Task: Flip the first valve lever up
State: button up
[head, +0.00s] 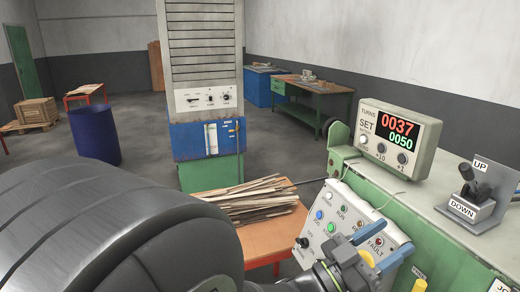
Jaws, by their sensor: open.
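No part in view is labelled as a valve. A black lever (477,184) stands on a grey bracket marked UP and DOWN (479,207), at the right on top of the green machine. Its exact position is hard to tell. My gripper (379,246), with blue fingers, is at the bottom centre-right, in front of the sloped control panel (327,222). It is open, and no object shows between its fingers. It is left of and nearer than the lever, well apart from it. The gripper covers the lower right of the panel.
A turns counter (398,138) reading 0037 and 0050 stands on the green machine (425,225). A large dark grey drum shape (110,235) fills the lower left. An orange table (262,236) holds a stack of strips (250,200). A yellow part (419,285) shows at the bottom.

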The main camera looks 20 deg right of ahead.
jog(key=shift+s+d+n, duration=0.1)
jog(key=shift+d+n, duration=0.1)
jog(key=shift+n, duration=0.2)
jog(key=c, duration=0.7)
jog(key=shift+s+d+r+n+h, duration=0.2)
jog(key=shift+d+n+h, duration=0.1)
jog(key=shift+n, duration=0.5)
grip_shut()
jog(key=s+d+n+t, duration=0.1)
jog(key=n+t, duration=0.2)
jog(key=n, duration=0.4)
jog(key=s+d+f+n+t+h, duration=0.1)
jog(key=n+t, duration=0.2)
jog(key=n, duration=0.4)
jog(key=s+d+f+n+t+h, duration=0.1)
jog(key=s+n+t, duration=0.1)
jog(key=n, duration=0.6)
jog(key=shift+d+f+t, duration=0.1)
jog(key=shift+d+t, duration=0.05)
jog(key=shift+t, duration=0.45)
